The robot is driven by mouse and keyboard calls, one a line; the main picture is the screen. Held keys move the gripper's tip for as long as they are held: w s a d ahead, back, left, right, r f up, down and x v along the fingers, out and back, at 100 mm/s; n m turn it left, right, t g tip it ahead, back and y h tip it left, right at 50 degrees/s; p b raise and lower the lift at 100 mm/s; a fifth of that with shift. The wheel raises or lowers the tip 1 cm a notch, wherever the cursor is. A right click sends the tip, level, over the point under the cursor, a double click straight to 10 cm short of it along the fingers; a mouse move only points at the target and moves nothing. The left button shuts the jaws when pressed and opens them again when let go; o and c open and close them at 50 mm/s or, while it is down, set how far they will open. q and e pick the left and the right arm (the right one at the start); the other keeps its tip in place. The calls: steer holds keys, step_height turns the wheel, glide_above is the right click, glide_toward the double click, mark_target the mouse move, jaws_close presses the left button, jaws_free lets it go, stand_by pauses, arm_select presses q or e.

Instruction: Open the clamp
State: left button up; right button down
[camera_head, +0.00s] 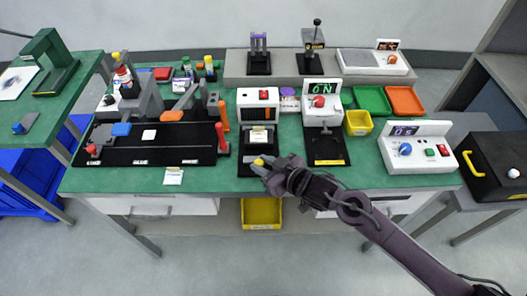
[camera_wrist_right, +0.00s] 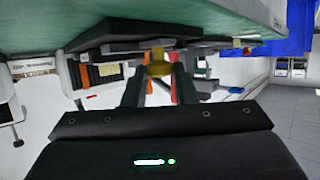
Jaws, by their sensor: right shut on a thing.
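My right gripper (camera_head: 264,165) is at the front of the black-based fixture near the table's front edge. It is shut on a small yellow knob (camera_head: 258,162). In the right wrist view the yellow knob (camera_wrist_right: 158,66) sits between the two fingertips. The knob appears to be the clamp's handle, but its link to the fixture is hidden by the gripper. The fixture has a white box (camera_head: 257,95) at its back and a pale block (camera_head: 259,136) on its base. The clamp's jaw cannot be made out. My left gripper is out of view.
To the right is a white unit with a lit "ON" display (camera_head: 322,91). A yellow bin (camera_head: 261,212) sits below the green table (camera_head: 204,180).

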steer(key=shift+s+f, duration=0.1)
steer(key=shift+s, duration=0.1)
steer(key=c, duration=1.2)
jaws_free()
steer(key=shift+s, duration=0.1)
steer(key=shift+s+d, duration=0.1)
steer(key=shift+d, duration=0.1)
steer(key=v, duration=0.7)
steer(key=shift+s+r+b, duration=0.15)
steer(key=shift+r+b, duration=0.15)
steer(key=shift+b, duration=0.05)
